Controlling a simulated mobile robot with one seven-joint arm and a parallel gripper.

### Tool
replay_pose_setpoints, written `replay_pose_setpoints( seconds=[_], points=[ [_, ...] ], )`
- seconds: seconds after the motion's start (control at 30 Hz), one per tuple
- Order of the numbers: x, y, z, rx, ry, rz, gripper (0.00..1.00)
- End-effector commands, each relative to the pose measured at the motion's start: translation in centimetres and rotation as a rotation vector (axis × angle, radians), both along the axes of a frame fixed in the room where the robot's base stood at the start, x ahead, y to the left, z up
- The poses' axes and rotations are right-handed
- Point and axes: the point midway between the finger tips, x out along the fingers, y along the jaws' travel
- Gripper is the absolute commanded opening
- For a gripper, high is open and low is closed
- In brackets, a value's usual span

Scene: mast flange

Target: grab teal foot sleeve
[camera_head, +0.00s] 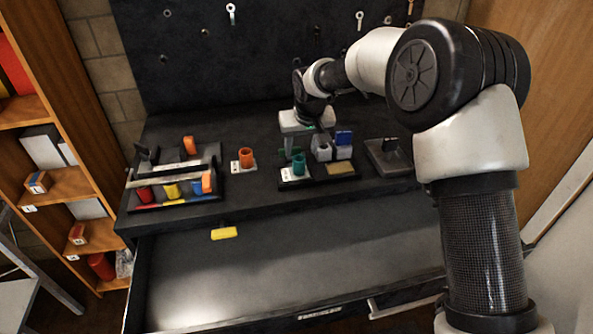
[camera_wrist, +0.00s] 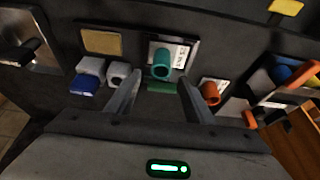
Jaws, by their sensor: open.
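The teal foot sleeve (camera_head: 299,163) is a short hollow cylinder standing upright on a white label of a dark tray on the bench. It also shows in the wrist view (camera_wrist: 161,66), just beyond and between my two fingers. My gripper (camera_wrist: 158,88) is open and empty, with the fingers apart on either side of a darker green piece (camera_wrist: 162,87). In the head view my gripper (camera_head: 297,150) is above and behind the sleeve, partly hidden by my wrist. I cannot tell the exact gap between fingertips and sleeve.
An orange sleeve (camera_head: 246,157) stands on a white card to the left. White and blue blocks (camera_head: 343,143) stand close to the right. A tool tray (camera_head: 176,187) with coloured pieces lies further left. Below, an open drawer (camera_head: 290,265) is mostly bare.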

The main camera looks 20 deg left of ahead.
Motion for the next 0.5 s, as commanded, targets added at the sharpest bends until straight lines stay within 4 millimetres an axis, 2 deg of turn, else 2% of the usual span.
replay_pose_setpoints(
  seconds=[0.1, 0.27, 0.5],
  points=[
    [0.4, 0.3, -1.2, -0.001, 0.001, 0.0, 0.48],
    [0.7, 0.4, -2.1, -0.002, 0.0, 0.001, 0.48],
    [1.4, 1.1, -5.4, -0.001, 0.001, 0.0, 0.48]
  ],
)
